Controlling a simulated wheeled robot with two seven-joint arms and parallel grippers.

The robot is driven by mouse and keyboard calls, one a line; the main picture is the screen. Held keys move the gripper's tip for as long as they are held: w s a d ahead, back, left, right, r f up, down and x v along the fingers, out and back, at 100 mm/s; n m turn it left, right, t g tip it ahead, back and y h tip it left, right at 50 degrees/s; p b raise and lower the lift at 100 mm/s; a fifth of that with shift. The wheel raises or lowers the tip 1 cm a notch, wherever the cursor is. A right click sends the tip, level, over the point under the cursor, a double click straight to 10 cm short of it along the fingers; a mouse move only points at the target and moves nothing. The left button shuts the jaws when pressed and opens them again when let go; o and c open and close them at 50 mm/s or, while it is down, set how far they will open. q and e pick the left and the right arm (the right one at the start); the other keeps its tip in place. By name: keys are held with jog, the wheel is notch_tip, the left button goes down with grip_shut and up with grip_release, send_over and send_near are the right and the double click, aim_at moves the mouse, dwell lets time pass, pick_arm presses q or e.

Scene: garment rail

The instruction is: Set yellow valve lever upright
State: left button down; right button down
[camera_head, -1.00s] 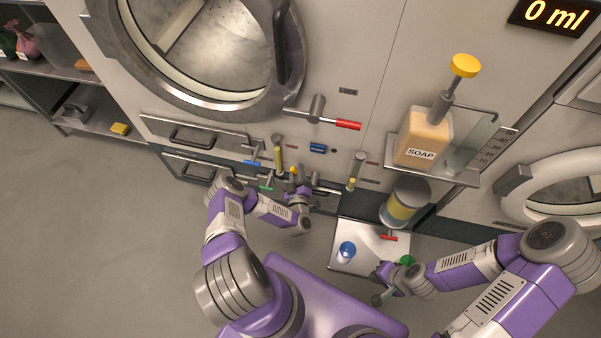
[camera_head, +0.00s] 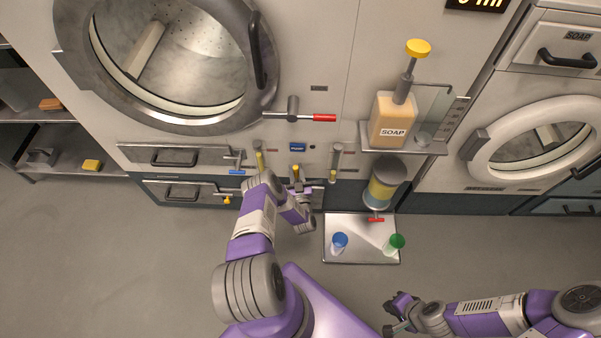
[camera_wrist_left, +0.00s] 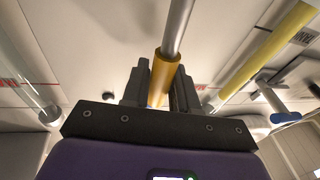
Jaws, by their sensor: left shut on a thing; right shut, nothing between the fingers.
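My left gripper (camera_head: 297,188) is at the row of valves below the big round door. In the left wrist view my left gripper (camera_wrist_left: 160,88) is shut on the yellow valve lever (camera_wrist_left: 167,62), an orange-yellow sleeve on a grey metal rod. The sleeve sits between the two dark fingers. In the head view only the yellow tip of the lever (camera_head: 296,169) shows above my gripper; the rest is hidden, so its exact tilt cannot be told. My right gripper (camera_head: 393,318) is shut and empty, low in front, apart from the tray.
A red-handled lever (camera_head: 322,117) and a blue-handled lever (camera_head: 237,172) are near the valves. A soap bottle (camera_head: 391,115) stands on a shelf.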

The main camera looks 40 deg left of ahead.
pick_arm(q)
jog(key=shift+w+d+m, duration=0.15)
jog(key=shift+d+m, duration=0.05)
jog(key=shift+m, duration=0.1)
jog(key=c, duration=1)
grip_release()
jog(key=p+v, duration=0.3)
jog(key=v, duration=0.3)
jog(key=shift+d+r, duration=0.1)
jog(key=shift+s+d+f+p, duration=0.3)
jog(key=shift+s+d+p, duration=0.2)
jog(key=shift+p, duration=0.25)
